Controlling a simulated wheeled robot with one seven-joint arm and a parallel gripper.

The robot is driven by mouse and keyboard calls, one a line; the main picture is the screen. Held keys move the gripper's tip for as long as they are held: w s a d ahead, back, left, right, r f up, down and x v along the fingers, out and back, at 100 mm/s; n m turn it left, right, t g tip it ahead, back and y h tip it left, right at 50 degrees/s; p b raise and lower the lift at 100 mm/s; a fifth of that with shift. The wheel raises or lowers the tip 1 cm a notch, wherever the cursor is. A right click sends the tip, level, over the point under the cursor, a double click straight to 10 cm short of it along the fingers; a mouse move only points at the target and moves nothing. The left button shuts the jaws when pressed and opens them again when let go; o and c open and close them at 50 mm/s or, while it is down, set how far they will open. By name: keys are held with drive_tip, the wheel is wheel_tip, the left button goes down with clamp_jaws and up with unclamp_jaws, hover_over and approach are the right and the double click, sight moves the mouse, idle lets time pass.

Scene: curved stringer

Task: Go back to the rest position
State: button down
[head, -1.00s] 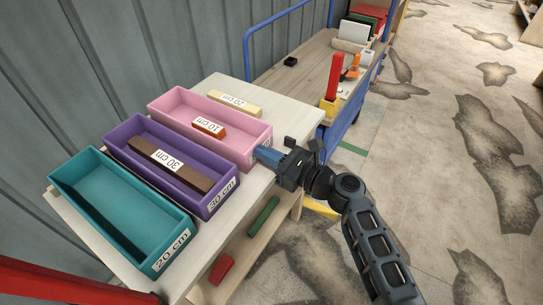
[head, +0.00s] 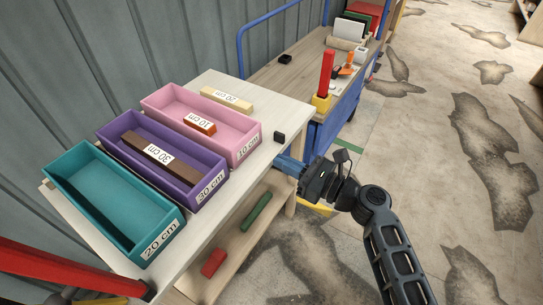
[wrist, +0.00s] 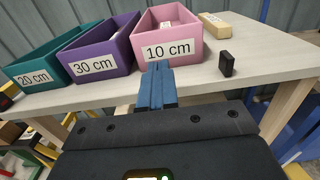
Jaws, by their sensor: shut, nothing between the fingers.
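My gripper (head: 286,167) is at the right edge of the table in the head view. Its blue fingers (wrist: 157,88) are together with nothing between them, and in the wrist view they point toward the pink bin. My arm reaches in from the lower right. The purple bin (head: 110,139) is labelled 30 cm and holds a dark brown block (head: 147,148). The teal bin (head: 160,236) is labelled 20 cm and looks empty.
A pale block (head: 228,99) lies behind the bins on the table (head: 281,112). A small black block (head: 279,137) stands near the table's right edge. A lower shelf holds a green block (head: 256,212) and a red block (head: 213,263). A blue cart (head: 320,134) stands behind. Floor at right is clear.

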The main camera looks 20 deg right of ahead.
drive_tip(key=shift+v, duration=2.55)
